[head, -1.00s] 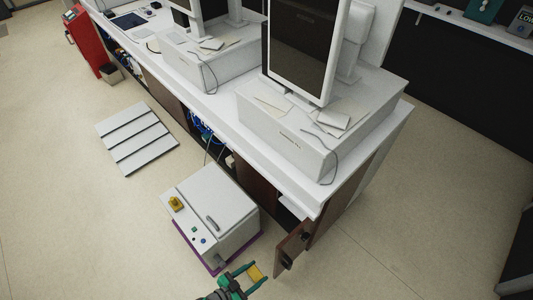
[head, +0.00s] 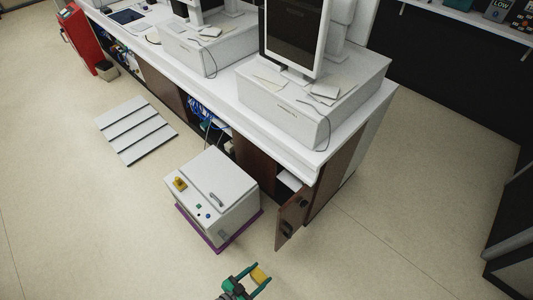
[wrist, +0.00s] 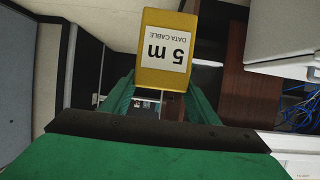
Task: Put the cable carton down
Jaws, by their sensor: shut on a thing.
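The cable carton (wrist: 166,50) is a yellow box with a white label reading "5 m DATA CABLE", upside down in the wrist view. My gripper (head: 260,274) has green fingers and is shut on the carton. In the head view the carton (head: 261,275) shows as a small yellow block between the fingertips. It is held over the open floor, in front of the counter and to the right of the white box-shaped unit. Part of the carton is hidden by the fingers.
A white unit (head: 212,187) with a yellow knob stands on a purple base (head: 228,243). A brown cabinet door (head: 291,218) stands open under the white counter (head: 300,166). A slatted white panel (head: 136,130) lies on the floor.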

